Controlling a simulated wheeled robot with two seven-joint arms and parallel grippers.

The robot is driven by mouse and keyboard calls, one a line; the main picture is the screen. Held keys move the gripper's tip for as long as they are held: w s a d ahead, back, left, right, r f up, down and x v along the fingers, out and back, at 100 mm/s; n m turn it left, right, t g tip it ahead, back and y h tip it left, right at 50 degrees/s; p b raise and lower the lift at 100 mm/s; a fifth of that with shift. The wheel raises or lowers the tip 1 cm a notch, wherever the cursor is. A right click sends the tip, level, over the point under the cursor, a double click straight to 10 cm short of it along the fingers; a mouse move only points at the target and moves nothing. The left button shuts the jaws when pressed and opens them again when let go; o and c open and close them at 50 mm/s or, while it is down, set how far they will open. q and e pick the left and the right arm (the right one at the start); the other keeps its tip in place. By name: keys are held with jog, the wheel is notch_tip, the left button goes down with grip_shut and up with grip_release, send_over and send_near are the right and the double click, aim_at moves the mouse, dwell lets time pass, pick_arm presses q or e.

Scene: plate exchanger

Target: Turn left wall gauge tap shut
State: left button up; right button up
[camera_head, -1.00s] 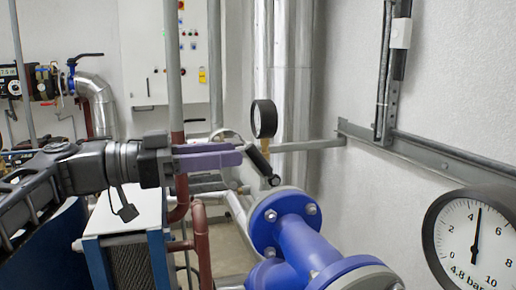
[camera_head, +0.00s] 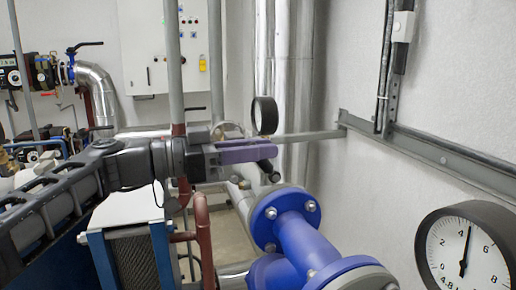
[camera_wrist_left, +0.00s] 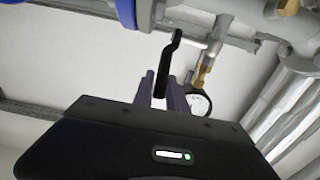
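The wall gauge (camera_head: 265,116), seen from its black back and side, stands on the pipework above a black tap lever (camera_head: 268,171). My left gripper (camera_head: 272,153), with purple fingers, is at the lever and hides its upper part and the gauge stem. In the left wrist view, the black lever (camera_wrist_left: 165,62) stands between the two fingers of my left gripper (camera_wrist_left: 163,92). The fingers look parted, one on each side; firm contact does not show. The gauge (camera_wrist_left: 197,101) and its brass stem (camera_wrist_left: 205,70) are just right of the fingers. My right gripper is not in view.
A blue flanged pipe (camera_head: 305,240) lies below and right of my gripper. A large gauge (camera_head: 468,250) is at the lower right. A grey wall rail (camera_head: 430,155) and silver vertical pipes (camera_head: 285,80) stand behind. A brown pipe (camera_head: 203,240) runs below my wrist.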

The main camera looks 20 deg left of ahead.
pick_arm(q)
grip_shut()
dwell(1.0)
